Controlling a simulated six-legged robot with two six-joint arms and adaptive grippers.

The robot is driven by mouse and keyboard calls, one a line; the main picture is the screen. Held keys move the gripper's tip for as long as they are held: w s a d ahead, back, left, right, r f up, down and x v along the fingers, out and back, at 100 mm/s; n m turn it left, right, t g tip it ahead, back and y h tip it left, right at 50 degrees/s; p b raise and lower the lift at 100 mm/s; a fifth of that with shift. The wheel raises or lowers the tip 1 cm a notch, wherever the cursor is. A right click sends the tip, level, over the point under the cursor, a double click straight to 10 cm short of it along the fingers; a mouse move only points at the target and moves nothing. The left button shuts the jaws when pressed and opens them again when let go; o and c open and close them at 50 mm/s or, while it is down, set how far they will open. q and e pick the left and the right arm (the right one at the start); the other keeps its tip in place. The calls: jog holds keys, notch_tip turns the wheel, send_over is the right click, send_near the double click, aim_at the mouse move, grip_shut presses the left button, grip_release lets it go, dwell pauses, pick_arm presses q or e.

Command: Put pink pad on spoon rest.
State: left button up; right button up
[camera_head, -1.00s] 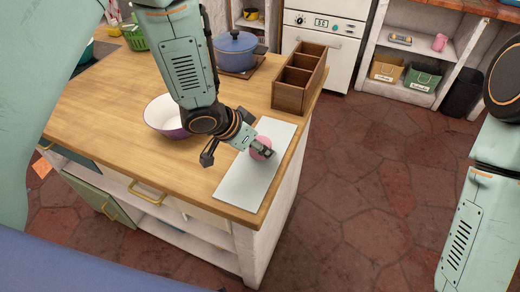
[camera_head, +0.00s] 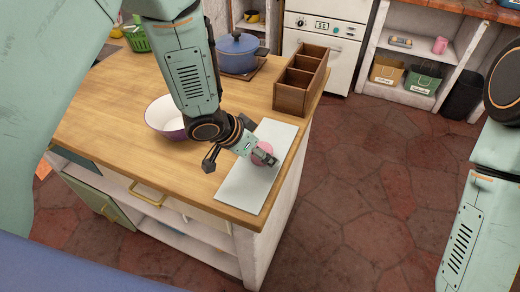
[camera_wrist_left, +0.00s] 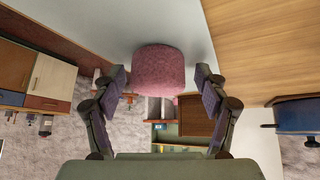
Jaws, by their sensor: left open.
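The pink pad (camera_head: 262,153) is a short round piece at the white slab (camera_head: 246,186) on the counter's right end. In the left wrist view the pad (camera_wrist_left: 159,72) shows whole, ahead of the fingertips and between their lines. My left gripper (camera_wrist_left: 164,80) is open and empty; in the head view its fingers (camera_head: 238,160) are over the slab, one partly covering the pad. I cannot make out a separate spoon rest, nor tell whether the white slab is it. My right arm shows at the right edge, its gripper out of frame.
A white and purple bowl (camera_head: 162,114) stands left of my left forearm. A wooden compartment box (camera_head: 301,84) and a blue pot (camera_head: 238,53) stand at the back. A green basket (camera_head: 137,39) is at the back left. The counter's front left is clear.

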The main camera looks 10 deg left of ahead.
pick_arm(q)
jog(key=shift+r, duration=0.15)
jog(key=shift+r, duration=0.25)
jog(key=p+v, duration=0.2)
jog(key=v, duration=0.9)
jog(key=shift+a+r, duration=0.2)
jog(key=shift+s+d, duration=0.1)
jog(key=shift+s, duration=0.1)
